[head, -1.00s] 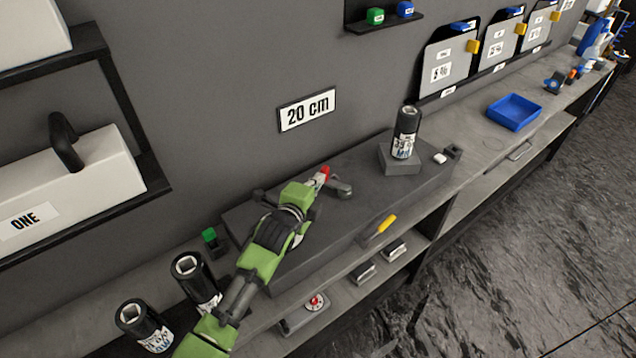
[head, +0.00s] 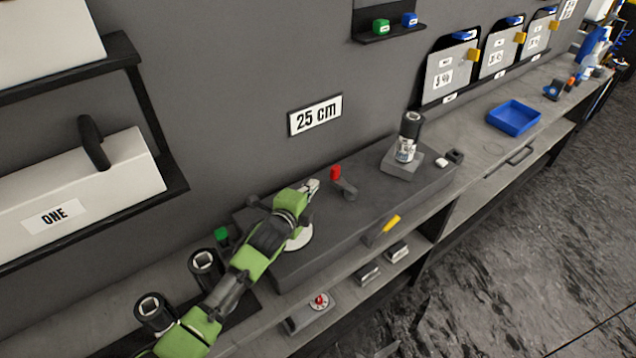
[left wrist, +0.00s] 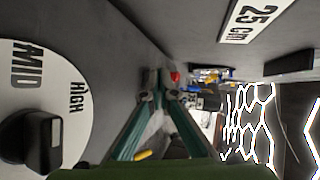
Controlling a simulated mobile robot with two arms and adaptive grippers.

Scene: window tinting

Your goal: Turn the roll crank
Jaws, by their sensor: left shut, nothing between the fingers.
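The crank has a red knob (head: 336,172) on a grey arm (head: 348,188) on top of the long grey machine (head: 375,205). My left gripper (head: 312,185) is shut and empty, just left of the red knob in the head view, with a small gap between them. In the left wrist view my fingertips (left wrist: 159,82) are together, and the red knob (left wrist: 175,77) shows just beyond them. A sign on the wall reads "25 cm" (head: 315,115). My right gripper is in neither view.
A dark roll (head: 408,135) stands on the machine's right part. A white dial (left wrist: 75,75) marked MID and HIGH lies beside my left gripper, with a black knob (left wrist: 35,140). A yellow handle (head: 391,223) is at the machine's front. A blue tray (head: 514,118) sits farther right.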

